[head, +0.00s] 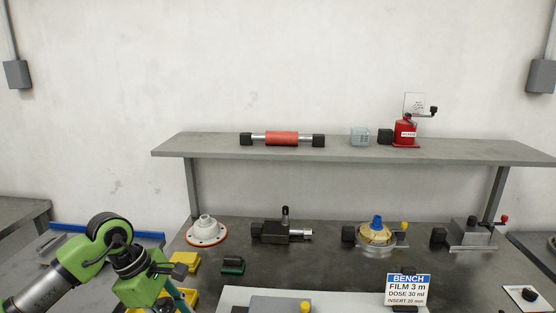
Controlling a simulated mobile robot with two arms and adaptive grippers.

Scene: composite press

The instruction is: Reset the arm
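My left arm, green and silver, comes in from the lower left and bends down at a dark round joint. My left gripper (182,278) is at its end, over the left front of the dark bench (330,268), near some yellow pieces (189,262). Its fingers are partly hidden and small, so I cannot tell whether they are open or shut, or hold anything. My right arm and gripper are not in view.
A small dark green block (233,266), a white flanged cone (207,232), a dark clamp-like device (283,232), a yellow and blue fixture (376,234) and a grey press (470,234) stand on the bench. A sign (408,290) stands in front. A shelf (345,150) overhangs behind.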

